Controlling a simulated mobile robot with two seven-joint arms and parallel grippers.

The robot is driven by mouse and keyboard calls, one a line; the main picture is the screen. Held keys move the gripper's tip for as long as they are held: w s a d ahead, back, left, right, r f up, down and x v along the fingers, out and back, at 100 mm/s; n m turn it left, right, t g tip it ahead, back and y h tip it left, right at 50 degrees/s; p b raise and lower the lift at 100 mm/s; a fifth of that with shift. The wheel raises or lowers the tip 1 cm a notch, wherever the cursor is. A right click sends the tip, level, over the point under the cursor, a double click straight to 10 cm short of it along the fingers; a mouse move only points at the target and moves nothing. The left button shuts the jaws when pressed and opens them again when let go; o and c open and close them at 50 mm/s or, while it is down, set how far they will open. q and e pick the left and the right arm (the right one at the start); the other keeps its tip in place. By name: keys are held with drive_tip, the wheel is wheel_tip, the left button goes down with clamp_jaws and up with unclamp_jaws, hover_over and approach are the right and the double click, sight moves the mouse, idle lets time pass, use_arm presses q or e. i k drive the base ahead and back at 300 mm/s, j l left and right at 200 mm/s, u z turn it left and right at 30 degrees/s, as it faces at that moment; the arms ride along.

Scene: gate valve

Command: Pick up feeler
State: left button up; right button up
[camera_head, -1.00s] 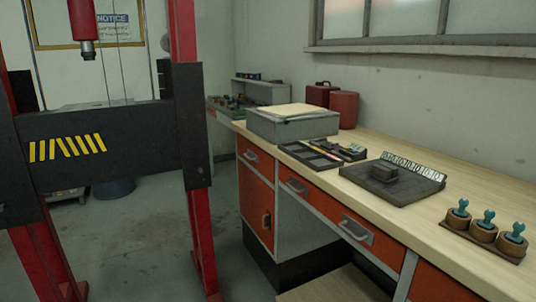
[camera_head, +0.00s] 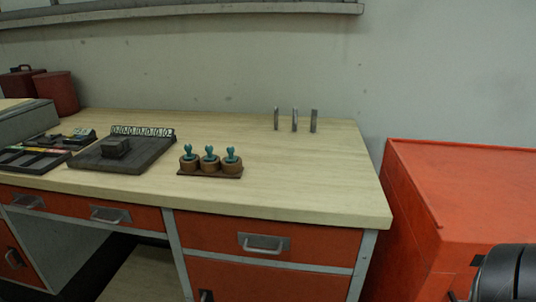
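I cannot tell for certain which thing is the feeler. Three thin grey metal strips stand upright near the back right of the workbench: the left strip (camera_head: 276,118), the middle strip (camera_head: 294,120) and the right strip (camera_head: 313,121). They stand apart from one another, with bare wood around them. Neither of my grippers is in view.
The wooden workbench (camera_head: 300,185) also bears a stand with three teal-handled pieces (camera_head: 210,161), a dark plate with a block (camera_head: 125,153), and a black compartment tray (camera_head: 35,158). An orange cabinet (camera_head: 465,190) stands to the right. The bench's right part is mostly clear.

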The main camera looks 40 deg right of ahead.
sight(230, 150)
drive_tip(key=z, duration=1)
